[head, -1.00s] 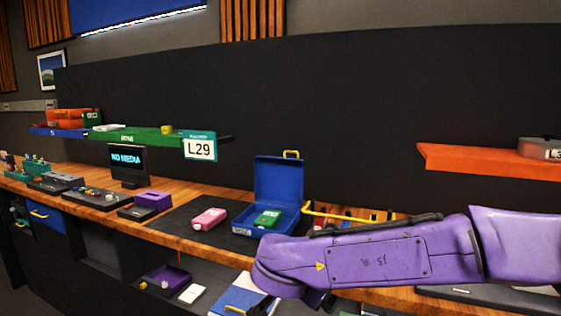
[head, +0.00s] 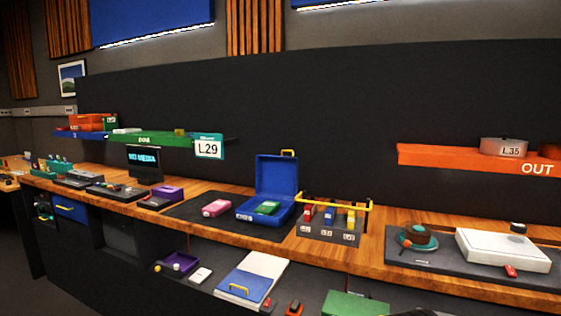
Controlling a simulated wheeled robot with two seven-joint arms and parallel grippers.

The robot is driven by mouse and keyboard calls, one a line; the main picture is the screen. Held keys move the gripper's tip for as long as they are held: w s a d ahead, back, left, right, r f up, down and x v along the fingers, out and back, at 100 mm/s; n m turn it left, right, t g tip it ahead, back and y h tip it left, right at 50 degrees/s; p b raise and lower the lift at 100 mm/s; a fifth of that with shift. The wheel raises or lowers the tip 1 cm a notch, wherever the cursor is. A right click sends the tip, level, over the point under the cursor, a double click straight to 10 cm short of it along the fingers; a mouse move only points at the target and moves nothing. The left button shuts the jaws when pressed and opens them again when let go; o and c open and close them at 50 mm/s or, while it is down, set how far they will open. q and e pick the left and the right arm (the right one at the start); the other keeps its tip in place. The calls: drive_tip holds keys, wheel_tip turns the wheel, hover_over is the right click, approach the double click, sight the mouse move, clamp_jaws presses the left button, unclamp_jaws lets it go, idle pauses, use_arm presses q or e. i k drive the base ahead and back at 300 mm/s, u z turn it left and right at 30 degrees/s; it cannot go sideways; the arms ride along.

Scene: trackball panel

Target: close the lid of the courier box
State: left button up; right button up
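The courier box (head: 274,178) is blue and stands on a dark mat on the wooden counter, near the middle of the head view. Its lid stands upright at the back, open, with a yellow handle (head: 288,153) on its top edge. A green item (head: 267,208) lies inside the box.
A pink case (head: 216,208) lies left of the box. Right of it stands a rack (head: 328,228) with a yellow bar and several small coloured items. A white flat case (head: 503,249) lies farther right. An orange shelf (head: 440,158) hangs above the right side.

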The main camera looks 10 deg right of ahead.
sight(276, 176)
drive_tip(key=u, duration=0.25)
drive_tip(key=i, duration=1.5)
drive_tip(key=z, duration=0.75)
drive_tip(key=k, duration=0.8)
drive_tip(key=u, duration=0.1)
